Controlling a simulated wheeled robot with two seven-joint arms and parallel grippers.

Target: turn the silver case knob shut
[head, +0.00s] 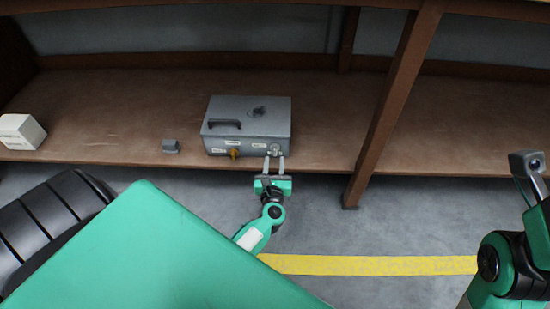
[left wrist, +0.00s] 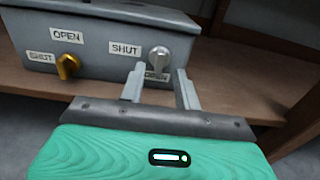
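A grey case (head: 262,117) with a dark handle on top stands near the front edge of the brown shelf in the head view. Its front bears a silver knob (left wrist: 159,57) on the right, with a SHUT label to its left and an OPEN label below. The silver knob also shows in the head view (head: 276,148). A gold knob (left wrist: 67,66) is on the left of the front. My left gripper (left wrist: 157,75) is open in front of the silver knob, its fingers pointing at the case. The fingers partly cover the OPEN label. I cannot tell whether they touch the knob.
A white box (head: 21,132) stands at the far left. A brown upright post (head: 392,105) stands right of the case. The shelf (head: 105,110) is otherwise bare around the case.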

